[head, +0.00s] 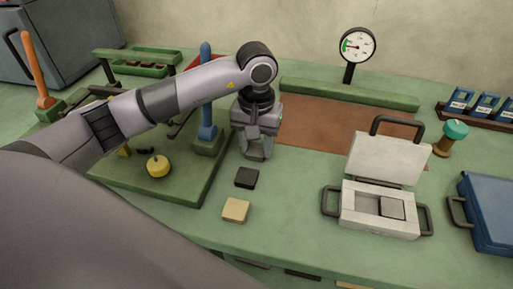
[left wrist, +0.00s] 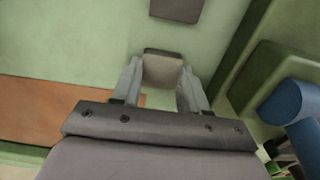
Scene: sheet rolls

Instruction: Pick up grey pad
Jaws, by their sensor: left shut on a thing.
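My left gripper (head: 257,154) hangs fingers down over the green bench, just right of the raised green base. In the left wrist view, the gripper (left wrist: 161,82) is shut on the grey pad (left wrist: 162,68), with one finger against each side of it. In the head view the pad is hard to make out between the fingers. A black pad (head: 247,177) lies on the bench just in front of the gripper; it also shows in the left wrist view (left wrist: 177,8). A tan pad (head: 236,210) lies nearer the front. My right gripper is out of view.
A white case (head: 379,216) stands open at the right with a grey square block (head: 392,207) inside. A blue lever (head: 207,95) rises beside the gripper from the green base (head: 189,193). A yellow knob (head: 158,165) is on the base. A gauge (head: 357,46) stands behind.

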